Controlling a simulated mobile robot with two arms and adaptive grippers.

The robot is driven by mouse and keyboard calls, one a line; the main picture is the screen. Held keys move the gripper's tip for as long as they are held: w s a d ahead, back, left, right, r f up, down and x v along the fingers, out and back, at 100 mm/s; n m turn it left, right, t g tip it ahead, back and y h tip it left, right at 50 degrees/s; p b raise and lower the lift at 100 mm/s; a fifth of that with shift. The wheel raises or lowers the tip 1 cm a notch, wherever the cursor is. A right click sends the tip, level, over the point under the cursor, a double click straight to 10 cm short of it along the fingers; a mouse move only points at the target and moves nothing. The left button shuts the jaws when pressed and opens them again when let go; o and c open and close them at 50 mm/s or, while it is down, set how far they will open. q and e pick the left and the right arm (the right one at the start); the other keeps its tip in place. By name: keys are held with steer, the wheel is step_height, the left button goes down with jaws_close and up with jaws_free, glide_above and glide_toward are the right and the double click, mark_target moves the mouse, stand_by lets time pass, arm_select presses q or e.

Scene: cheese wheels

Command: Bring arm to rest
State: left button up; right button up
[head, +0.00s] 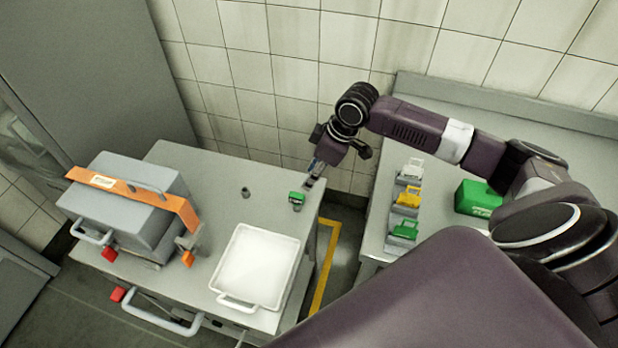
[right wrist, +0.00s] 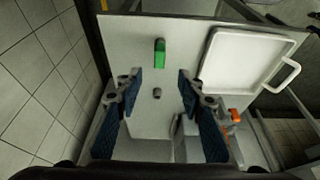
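My right arm reaches in from the right in the head view. Its gripper (head: 314,180) hangs over the right edge of the left table (head: 190,158), close to a small green item (head: 296,197). In the right wrist view the gripper (right wrist: 160,80) is open, with its two blue-padded fingers well apart and nothing between them. The green item (right wrist: 160,52) lies on the table beyond the fingertips, apart from them. A small grey cylinder (right wrist: 157,93) stands on the table below, seen between the fingers. My left gripper is not in view.
A white tray (head: 258,262) lies at the table's front. A grey machine with an orange strap (head: 140,190) stands left. The right table (head: 480,115) holds white (head: 411,172), yellow (head: 407,198) and green (head: 404,231) holders and a green box (head: 478,197). A gap separates the tables.

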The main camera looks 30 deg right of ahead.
stand_by(0.4)
steer(key=s+a+f, duration=0.3)
steer(key=s+a, duration=0.3)
steer(key=a, duration=0.2)
steer(key=s+a+f, duration=0.3)
steer(key=s+a, duration=0.3)
steer(key=a, duration=0.1)
steer(key=s+d+m+h, duration=0.1)
steer(key=s+d+m, duration=0.2)
steer(key=s, duration=0.3)
steer(key=s+d+m+h, duration=0.1)
steer(key=s+d+m, duration=0.25)
steer(key=s, duration=0.25)
step_height(320, 180, down, 30)
steer(key=s+a+b, duration=0.1)
steer(key=s+b, duration=0.2)
steer(key=b, duration=0.1)
steer(key=s+d+f+g+b, duration=0.2)
steer(key=s+d+f+b, duration=0.1)
steer(key=s+f, duration=1.3)
step_height(320, 180, down, 3)
steer(key=shift+s+r+h, duration=0.15)
steer(key=shift+r+h, duration=0.05)
steer(key=shift+h, duration=0.1)
